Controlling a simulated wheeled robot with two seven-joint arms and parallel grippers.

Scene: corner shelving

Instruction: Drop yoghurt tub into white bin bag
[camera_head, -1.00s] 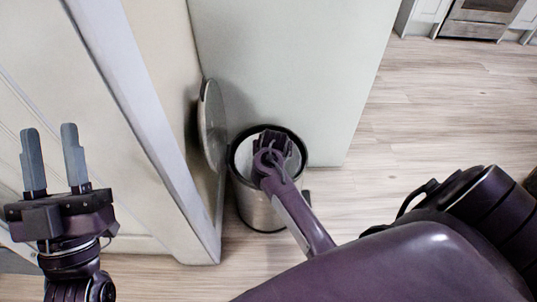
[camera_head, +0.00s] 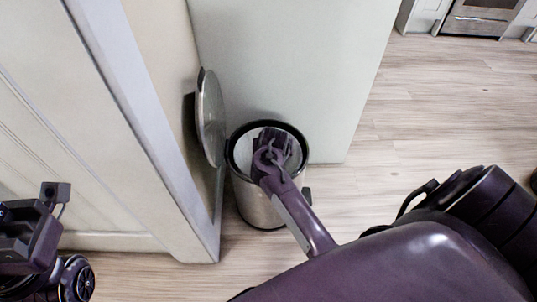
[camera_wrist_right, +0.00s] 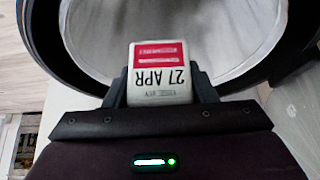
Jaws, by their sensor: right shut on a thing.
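The yoghurt tub (camera_wrist_right: 158,85), white with a red label and "27 APR" print, is held between the two fingers of my right gripper (camera_wrist_right: 162,88). In the head view my right gripper (camera_head: 272,142) is over the opening of the bin and hides the tub. The white bin bag (camera_head: 243,152) lines the round steel bin (camera_head: 256,207). In the right wrist view the bag (camera_wrist_right: 165,28) spreads open beyond the tub. My left gripper (camera_head: 28,240) is partly in view at the left edge; its fingers do not show.
The bin's round lid (camera_head: 211,118) stands open against the cream cabinet panel (camera_head: 165,110) on the left. A pale wall panel (camera_head: 290,60) stands right behind the bin. Open wooden floor (camera_head: 430,110) lies to the right.

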